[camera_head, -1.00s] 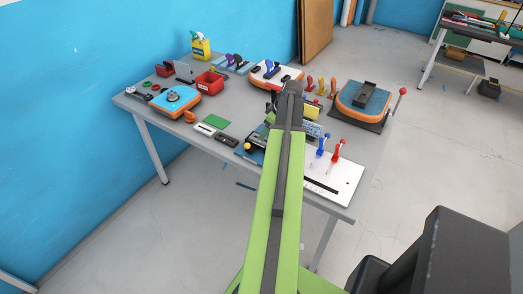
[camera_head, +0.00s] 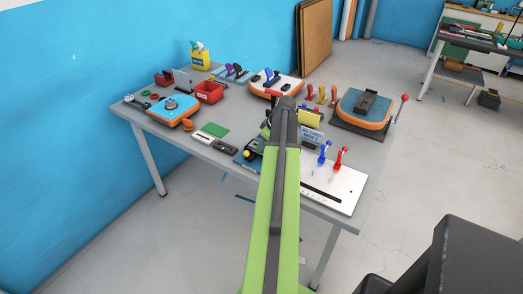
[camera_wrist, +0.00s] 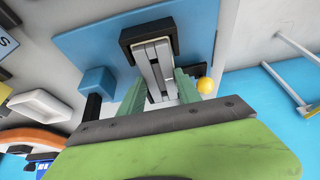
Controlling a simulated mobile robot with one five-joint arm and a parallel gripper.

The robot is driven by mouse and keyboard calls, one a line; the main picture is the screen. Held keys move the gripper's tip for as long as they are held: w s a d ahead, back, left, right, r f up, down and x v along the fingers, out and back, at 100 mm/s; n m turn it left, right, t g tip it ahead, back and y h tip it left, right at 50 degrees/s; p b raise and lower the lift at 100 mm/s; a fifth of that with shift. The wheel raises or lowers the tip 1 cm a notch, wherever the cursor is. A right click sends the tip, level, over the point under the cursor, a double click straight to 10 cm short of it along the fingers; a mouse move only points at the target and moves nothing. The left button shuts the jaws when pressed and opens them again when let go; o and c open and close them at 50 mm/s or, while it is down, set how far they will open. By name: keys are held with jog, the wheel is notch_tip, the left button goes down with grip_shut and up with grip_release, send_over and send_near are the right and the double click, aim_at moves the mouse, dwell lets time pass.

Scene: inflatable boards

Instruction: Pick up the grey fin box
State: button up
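In the wrist view, a light grey slotted piece, which looks like the grey fin box (camera_wrist: 155,62), has its far end inside a black bracket (camera_wrist: 126,42). The bracket sits on a blue plate (camera_wrist: 95,45). My gripper (camera_wrist: 160,82) is open, with its green fingers on either side of the grey piece. I cannot tell whether they touch it. In the head view my arm hides the gripper tip and the grey piece. Part of the blue plate (camera_head: 243,160) shows left of my arm.
A yellow ball knob (camera_wrist: 205,85) is right of my fingers, and a blue block (camera_wrist: 97,80) is left. On the table, a white board with blue and red clamps (camera_head: 335,185) stands right of my arm. A flat black piece (camera_head: 225,145) lies to the left.

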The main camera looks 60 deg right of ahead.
grip_shut()
